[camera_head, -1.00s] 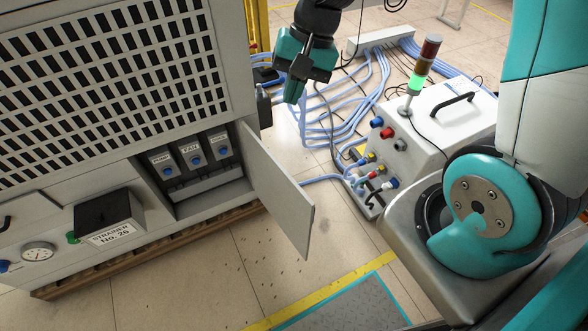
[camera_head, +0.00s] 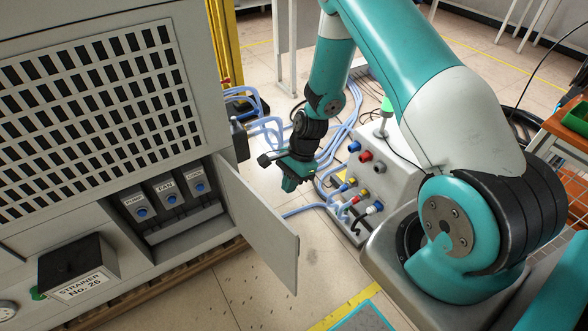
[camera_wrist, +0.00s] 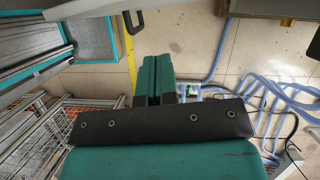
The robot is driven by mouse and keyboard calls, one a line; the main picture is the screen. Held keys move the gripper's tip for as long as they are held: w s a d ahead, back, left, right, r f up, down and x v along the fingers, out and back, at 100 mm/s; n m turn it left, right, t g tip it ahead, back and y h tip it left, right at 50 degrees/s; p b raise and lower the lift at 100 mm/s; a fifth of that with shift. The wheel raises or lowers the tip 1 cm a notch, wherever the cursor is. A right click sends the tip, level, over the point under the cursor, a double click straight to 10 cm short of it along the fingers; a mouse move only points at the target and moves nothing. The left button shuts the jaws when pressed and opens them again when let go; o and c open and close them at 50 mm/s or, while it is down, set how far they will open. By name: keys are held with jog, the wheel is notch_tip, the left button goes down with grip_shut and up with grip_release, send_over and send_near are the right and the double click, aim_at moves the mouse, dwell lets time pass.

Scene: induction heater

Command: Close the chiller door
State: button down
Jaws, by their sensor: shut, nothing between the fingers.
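The chiller (camera_head: 110,100) is a big grey cabinet with a slotted grille at the left of the head view. Its grey door (camera_head: 262,228) stands wide open, swung out from the right side of a low compartment. My gripper (camera_head: 290,186) is shut and empty. It appears on the outer, right side of the door, near its upper edge, with a visible gap in the picture. The exact depth between them is unclear. In the wrist view my shut teal fingers (camera_wrist: 156,66) point up the picture over floor; I cannot surely identify the door there.
Inside the compartment are switches labelled PUMP, FAN and COOL (camera_head: 167,192). A strainer box (camera_head: 75,262) sticks out at lower left. A white unit with coloured connectors (camera_head: 375,180) and blue hoses (camera_head: 335,150) lie right of my gripper. Floor below the door is clear.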

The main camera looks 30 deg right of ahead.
jog(key=a, duration=0.1)
jog(key=a+f, duration=0.1)
jog(key=a, duration=0.2)
jog(key=shift+s+a+f+p, duration=0.25)
jog(key=shift+s+a+p, duration=0.05)
jog(key=shift+p, duration=0.05)
jog(key=shift+a, duration=0.1)
